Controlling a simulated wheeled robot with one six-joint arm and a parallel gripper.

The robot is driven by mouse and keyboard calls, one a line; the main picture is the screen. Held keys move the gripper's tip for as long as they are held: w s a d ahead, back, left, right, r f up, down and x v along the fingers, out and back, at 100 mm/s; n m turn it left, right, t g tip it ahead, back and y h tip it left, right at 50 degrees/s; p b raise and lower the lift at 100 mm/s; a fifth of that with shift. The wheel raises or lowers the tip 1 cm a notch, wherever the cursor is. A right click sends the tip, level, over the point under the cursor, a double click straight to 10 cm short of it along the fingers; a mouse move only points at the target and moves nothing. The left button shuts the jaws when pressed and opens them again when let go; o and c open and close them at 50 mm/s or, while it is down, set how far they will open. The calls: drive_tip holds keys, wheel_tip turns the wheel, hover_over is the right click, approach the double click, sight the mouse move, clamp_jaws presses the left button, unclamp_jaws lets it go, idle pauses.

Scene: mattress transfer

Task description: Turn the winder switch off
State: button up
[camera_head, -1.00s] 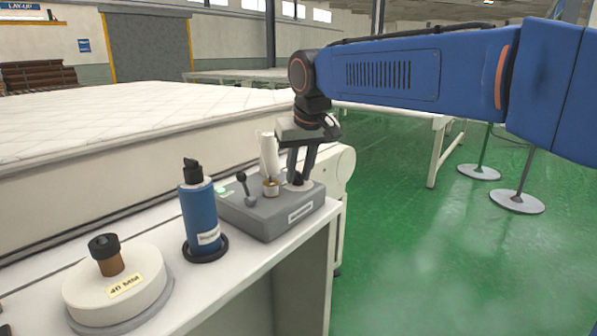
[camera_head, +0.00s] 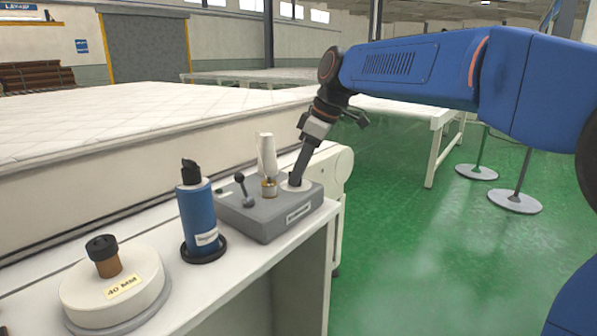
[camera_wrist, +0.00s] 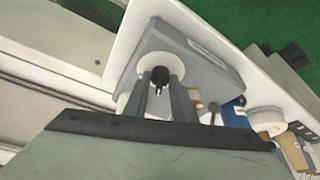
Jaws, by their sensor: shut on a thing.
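The grey control box (camera_head: 265,222) sits on the white bench end, with a white label on its front. At its right end is a round white plate (camera_head: 306,186) with the black winder switch knob (camera_wrist: 160,74), which shows best in the wrist view. My gripper (camera_head: 296,178) reaches down from the upper right, tilted, with its fingers at the knob; in the head view they hide it. In the wrist view the gripper (camera_wrist: 162,84) has one finger on each side of the knob, shut on it. The small indicator (camera_head: 222,193) at the box's left looks pale.
A black ball-topped lever (camera_head: 245,190) and a white piece on a brass base (camera_head: 267,160) stand close left of my gripper. A blue bottle (camera_head: 197,220) and a round white block labelled 40 MM (camera_head: 115,290) are further left. A mattress (camera_head: 120,125) lies behind; green floor is open to the right.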

drive_tip(key=shift+w+n+g, duration=0.2)
drive_tip(key=shift+n+g, duration=0.7)
drive_tip(key=shift+n, duration=1.3)
drive_tip(key=o, duration=1)
drive_tip(key=v, duration=1.7)
drive_tip(key=shift+d+r, duration=0.15)
